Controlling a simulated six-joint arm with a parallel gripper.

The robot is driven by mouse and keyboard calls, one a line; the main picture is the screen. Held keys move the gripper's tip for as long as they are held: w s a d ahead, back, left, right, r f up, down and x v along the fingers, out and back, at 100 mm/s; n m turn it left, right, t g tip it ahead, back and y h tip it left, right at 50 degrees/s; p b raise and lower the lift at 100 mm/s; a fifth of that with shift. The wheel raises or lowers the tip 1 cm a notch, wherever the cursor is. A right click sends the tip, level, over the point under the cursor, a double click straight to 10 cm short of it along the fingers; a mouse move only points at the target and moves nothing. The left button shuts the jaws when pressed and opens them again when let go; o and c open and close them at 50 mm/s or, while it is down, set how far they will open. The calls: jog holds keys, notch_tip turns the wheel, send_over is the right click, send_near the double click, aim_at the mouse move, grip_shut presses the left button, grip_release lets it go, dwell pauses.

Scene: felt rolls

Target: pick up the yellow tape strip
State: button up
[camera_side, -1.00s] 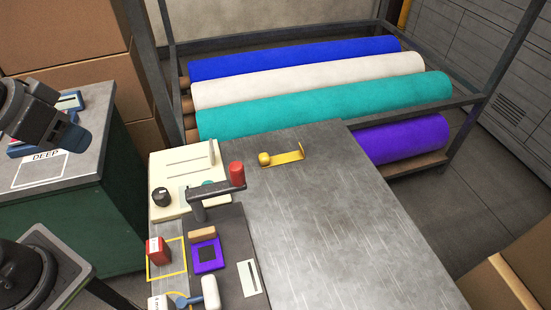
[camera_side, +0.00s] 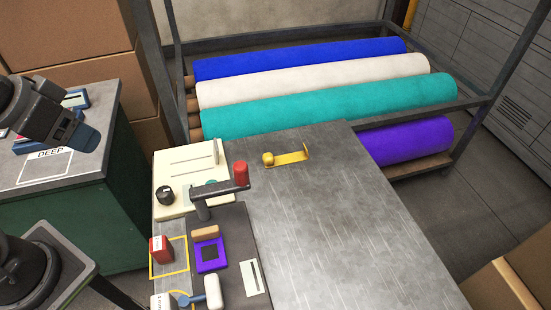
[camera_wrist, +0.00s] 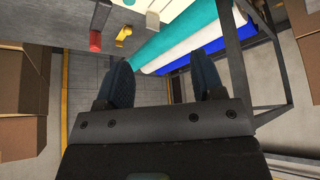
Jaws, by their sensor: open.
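The yellow tape strip (camera_side: 292,156) lies on the grey worktable near its far edge. It has a rounded roll at its left end and a raised tip at its right end. In the wrist view a small yellow piece (camera_wrist: 123,33), apparently the same tape, shows near the top, beyond my fingertips. My gripper (camera_wrist: 163,84) is open, with two dark blue fingers wide apart and nothing between them. In the side view a dark part of my arm is at the far left, well away from the tape.
A grey lever with a red knob (camera_side: 241,173) stands left of the tape, beside a cream panel (camera_side: 172,208). A purple frame (camera_side: 211,256) and red block (camera_side: 161,249) lie nearer. Felt rolls (camera_side: 330,104) lie on a rack behind. The table's right side (camera_side: 345,230) is clear.

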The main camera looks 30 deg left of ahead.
jog(key=n+g, duration=0.6)
jog(key=n, duration=0.3)
send_over(268, 155)
jog(key=f, duration=2.1)
jog(key=shift+s+f, duration=0.25)
jog(key=shift+s, duration=0.1)
jog(key=shift+w+f, duration=0.2)
jog(key=shift+f, duration=1.25)
jog(key=shift+w+f, duration=0.15)
jog(key=shift+f, duration=1.3)
